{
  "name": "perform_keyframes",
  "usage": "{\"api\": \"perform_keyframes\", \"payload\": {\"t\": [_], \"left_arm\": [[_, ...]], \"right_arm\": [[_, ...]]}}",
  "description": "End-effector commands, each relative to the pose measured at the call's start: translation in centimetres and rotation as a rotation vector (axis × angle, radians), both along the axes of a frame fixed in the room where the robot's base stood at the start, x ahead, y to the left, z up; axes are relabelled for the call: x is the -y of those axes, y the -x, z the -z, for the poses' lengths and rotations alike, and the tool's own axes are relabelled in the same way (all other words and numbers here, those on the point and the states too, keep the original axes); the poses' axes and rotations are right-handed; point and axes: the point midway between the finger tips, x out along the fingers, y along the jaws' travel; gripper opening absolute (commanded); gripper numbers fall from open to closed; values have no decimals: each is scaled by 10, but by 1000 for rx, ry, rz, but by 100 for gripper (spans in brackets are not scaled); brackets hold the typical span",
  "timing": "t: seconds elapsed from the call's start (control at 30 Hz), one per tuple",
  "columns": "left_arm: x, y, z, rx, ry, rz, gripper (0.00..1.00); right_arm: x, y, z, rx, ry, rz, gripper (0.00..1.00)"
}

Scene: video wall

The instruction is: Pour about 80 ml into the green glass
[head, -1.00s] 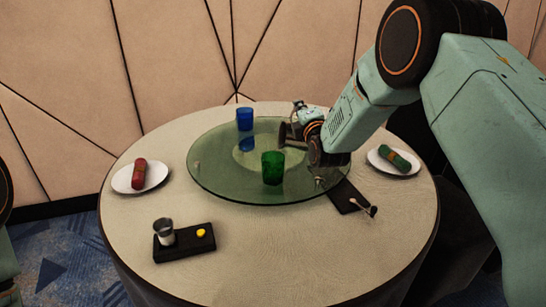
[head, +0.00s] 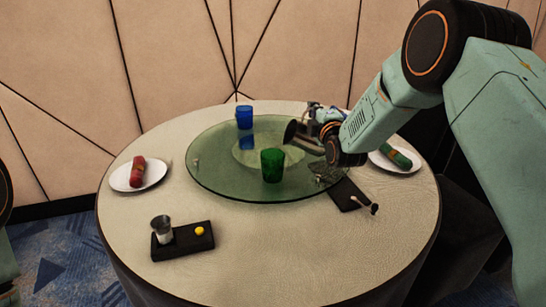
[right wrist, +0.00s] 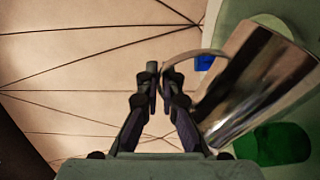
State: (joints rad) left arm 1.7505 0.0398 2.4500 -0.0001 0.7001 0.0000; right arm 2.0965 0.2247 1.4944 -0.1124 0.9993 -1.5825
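The green glass (head: 272,165) stands upright on the glass turntable (head: 225,180); its contents cannot be made out. It shows in part in the right wrist view (right wrist: 282,144). My right gripper (head: 326,146) is behind and right of the green glass. A shiny metal jug (right wrist: 262,85) is at its fingers, with the handle (right wrist: 190,58) between the fingertips (right wrist: 160,82). In the head view the jug (head: 305,138) is tipped, its dark mouth facing left, apart from the green glass. No stream of liquid shows. My left gripper is out of view.
A blue glass (head: 244,117) stands farther back on the turntable. White plates with a red roll (head: 137,172) and a green roll (head: 396,156) flank it. A black tray (head: 183,241) holds a metal cup (head: 162,230). A dark mat (head: 347,193) lies at right.

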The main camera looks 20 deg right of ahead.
Motion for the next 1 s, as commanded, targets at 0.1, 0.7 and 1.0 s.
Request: {"api": "perform_keyframes", "payload": {"t": [0.1, 0.7, 1.0], "left_arm": [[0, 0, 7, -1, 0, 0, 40], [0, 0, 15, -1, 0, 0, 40], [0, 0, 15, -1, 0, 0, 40]], "right_arm": [[9, 0, 10, 10, -86, 1, 0], [21, 1, 23, 24, -247, 1, 0], [21, 1, 23, 24, -246, 1, 0]]}}
